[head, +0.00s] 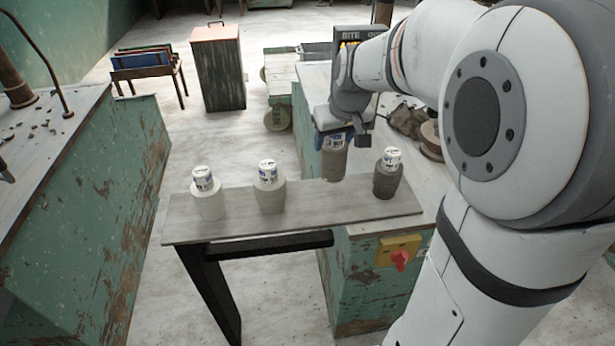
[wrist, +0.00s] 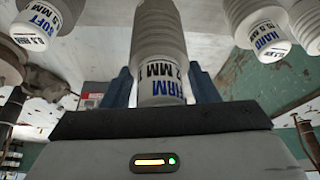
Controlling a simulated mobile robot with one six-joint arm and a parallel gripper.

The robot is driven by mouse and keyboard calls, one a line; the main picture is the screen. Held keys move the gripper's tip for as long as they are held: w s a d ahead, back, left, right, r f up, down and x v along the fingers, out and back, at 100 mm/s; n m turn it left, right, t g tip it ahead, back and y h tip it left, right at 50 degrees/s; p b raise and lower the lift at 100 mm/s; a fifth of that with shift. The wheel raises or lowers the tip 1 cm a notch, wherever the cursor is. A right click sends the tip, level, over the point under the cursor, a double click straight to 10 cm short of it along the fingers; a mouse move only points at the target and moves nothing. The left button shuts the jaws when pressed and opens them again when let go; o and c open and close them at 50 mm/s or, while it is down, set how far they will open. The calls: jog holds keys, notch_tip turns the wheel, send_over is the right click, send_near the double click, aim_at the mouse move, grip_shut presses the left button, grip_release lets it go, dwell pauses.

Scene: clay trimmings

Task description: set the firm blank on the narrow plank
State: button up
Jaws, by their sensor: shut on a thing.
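My gripper (head: 334,138) is shut on the firm blank (head: 334,162), a ribbed brown-grey cylinder. In the wrist view the firm blank (wrist: 158,45) sits between the blue fingers, and its white label shows part of "FIRM". In the head view it hangs at the back edge of the grey plank (head: 310,208); I cannot tell whether its base touches. Other blanks with white labelled tops stand on the plank: a pale one (head: 208,202), a beige one (head: 269,194) and a dark one (head: 387,180). The wrist view shows labels reading "SOFT" (wrist: 40,22) and "HARD" (wrist: 268,36).
The plank spans a black trestle (head: 212,290) and a chipped green bench (head: 365,290) with a red knob (head: 400,258). Dark lumps (head: 405,120) lie on the bench behind. Bare plank shows between the beige and dark blanks. A lidded bin (head: 218,70) stands behind.

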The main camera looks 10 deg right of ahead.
aim_at(330, 166)
jog(key=f, duration=0.4)
jog(key=shift+w+a+f, duration=0.1)
jog(key=shift+a+f, duration=0.05)
jog(key=shift+a, duration=0.05)
jog(key=shift+f+b, duration=0.35)
jog(key=shift+f, duration=1.3)
jog(key=shift+f, duration=0.1)
jog(key=o, duration=1.4)
jog(key=shift+f, duration=0.1)
jog(key=shift+c, duration=0.2)
